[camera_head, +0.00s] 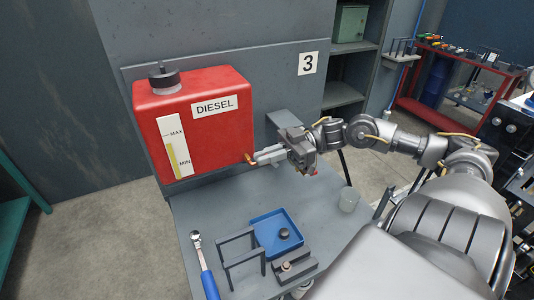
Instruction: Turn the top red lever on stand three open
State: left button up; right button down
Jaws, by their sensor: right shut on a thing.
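The stand marked with a 3 (308,63) carries a red diesel tank (215,125) with a level gauge. A small brass-orange fitting (249,159) shows at the tank's lower right edge. My right gripper (258,157) reaches in from the right with its fingertips at this fitting. It is shut on a small part there, which I take to be the top red lever; the fingers hide most of it, so its angle cannot be told. A small bit of red (315,172) shows below the gripper body. My left gripper is not in view.
The grey bench below holds a blue tray (266,220) with a dark round part in it, a grey rack (243,262), a ratchet with a blue handle (207,281) and a clear cup (349,199). Shelves (343,95) stand behind my right arm.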

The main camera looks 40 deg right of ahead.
jog(key=shift+w+a+g+h+p, duration=0.1)
jog(key=shift+a+g+h+p, duration=0.2)
jog(key=shift+h+p, duration=0.45)
jog(key=f+g+h+p, duration=0.1)
jog(key=h+p, duration=0.2)
jog(key=a+f+g+h+p, duration=0.1)
jog(key=h+p, duration=0.2)
jog(key=p, duration=0.1)
jog(key=f+h+p, duration=0.1)
jog(key=h+p, duration=0.2)
jog(key=shift+w+a+f+g+p, duration=0.2)
jog(key=shift+w+f+g+p, duration=0.05)
jog(key=shift+f+g+p, duration=0.15)
jog(key=c, duration=1.6)
grip_release()
jog(key=shift+o, duration=0.2)
jog(key=shift+s, duration=0.1)
jog(key=shift+r, duration=0.1)
jog(key=shift+r, duration=0.1)
